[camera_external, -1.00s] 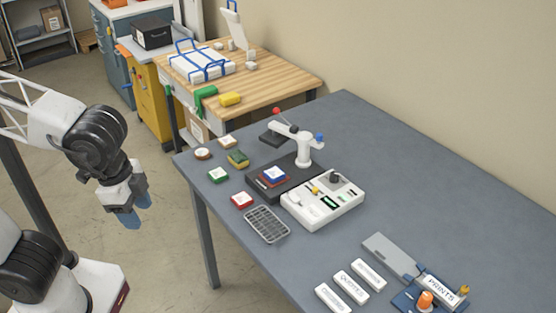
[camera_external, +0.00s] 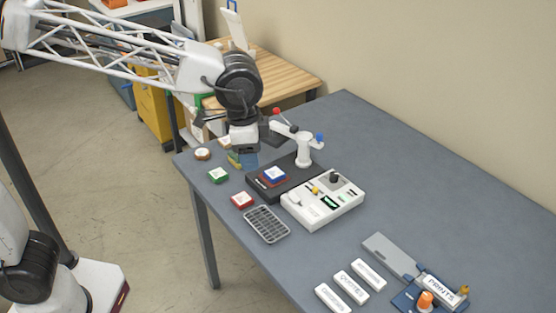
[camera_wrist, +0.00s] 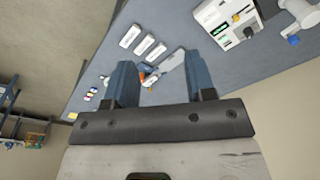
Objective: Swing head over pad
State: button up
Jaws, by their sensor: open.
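The swing head is a white arm on a white post (camera_external: 304,150) at the back of the press, with a red ball at one end and a blue ball (camera_external: 319,136) at the other. A dark block at its left end is partly hidden by my gripper. The pad (camera_external: 274,175), blue on red, lies on the dark base plate (camera_external: 262,191), with nothing over it. My gripper (camera_external: 244,160) is open and empty, above the table left of the swing head. In the wrist view its blue fingers (camera_wrist: 162,85) are apart, and the white post (camera_wrist: 295,12) shows at the top right.
A white control box (camera_external: 325,203) adjoins the base plate. Small coloured blocks, including a green one (camera_external: 218,175) and a red one (camera_external: 242,200), lie left of it, with a grey wire tray (camera_external: 267,225) in front. Labelled white blocks (camera_external: 351,288) lie nearer.

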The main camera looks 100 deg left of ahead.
jog(key=w+a+f, duration=0.2)
jog(key=w+a, duration=0.3)
jog(key=a, duration=0.4)
jog(key=w+a+f, duration=0.2)
jog(key=w+a, duration=0.3)
jog(key=a, duration=0.4)
jog(key=n+g, duration=0.1)
jog(key=n, duration=0.1)
send_over(319, 134)
notch_tip(319, 134, down, 7)
jog(key=shift+w+r, duration=0.1)
jog(key=shift+f, duration=3.9)
grip_shut()
